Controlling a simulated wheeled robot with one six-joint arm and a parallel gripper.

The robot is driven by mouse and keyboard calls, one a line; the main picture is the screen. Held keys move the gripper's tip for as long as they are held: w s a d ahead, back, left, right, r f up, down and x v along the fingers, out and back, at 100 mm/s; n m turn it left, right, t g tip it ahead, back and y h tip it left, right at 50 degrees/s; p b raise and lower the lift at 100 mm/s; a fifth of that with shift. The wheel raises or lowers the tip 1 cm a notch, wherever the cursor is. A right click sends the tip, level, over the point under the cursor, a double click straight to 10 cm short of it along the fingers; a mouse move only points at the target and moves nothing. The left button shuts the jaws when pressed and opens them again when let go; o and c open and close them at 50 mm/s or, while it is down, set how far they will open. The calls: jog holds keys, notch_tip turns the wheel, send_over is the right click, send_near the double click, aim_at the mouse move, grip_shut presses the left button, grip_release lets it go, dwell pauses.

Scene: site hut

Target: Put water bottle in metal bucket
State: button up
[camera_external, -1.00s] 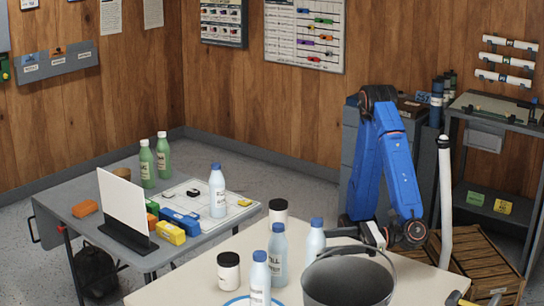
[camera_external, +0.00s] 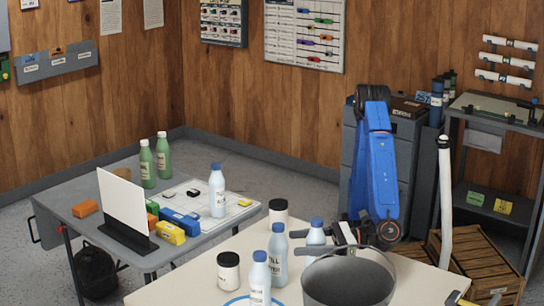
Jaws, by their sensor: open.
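The metal bucket (camera_external: 348,284) stands at the front of the cream table, its handle raised. Three white water bottles with blue caps stand upright nearby: one bottle (camera_external: 316,236) just behind the bucket, a second bottle (camera_external: 277,258) to its left, and a third bottle (camera_external: 260,282) in front by a blue-rimmed plate. Another similar bottle (camera_external: 217,192) stands on the grey table. My gripper (camera_external: 311,242) is open, reaching from the right above the back of the bucket. Its fingers overlap the bottle behind the bucket; I cannot tell whether they touch it. The bucket's inside bottom is hidden.
Two dark-lidded jars, a near jar (camera_external: 229,273) and a far jar (camera_external: 278,210), stand close to the bottles. The grey table (camera_external: 80,212) holds green bottles (camera_external: 147,165), small boxes and an upright white panel (camera_external: 122,205). Wooden crates (camera_external: 480,270) lie at right.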

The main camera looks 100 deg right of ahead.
jog(key=shift+r, duration=0.1)
jog(key=c, duration=1.6)
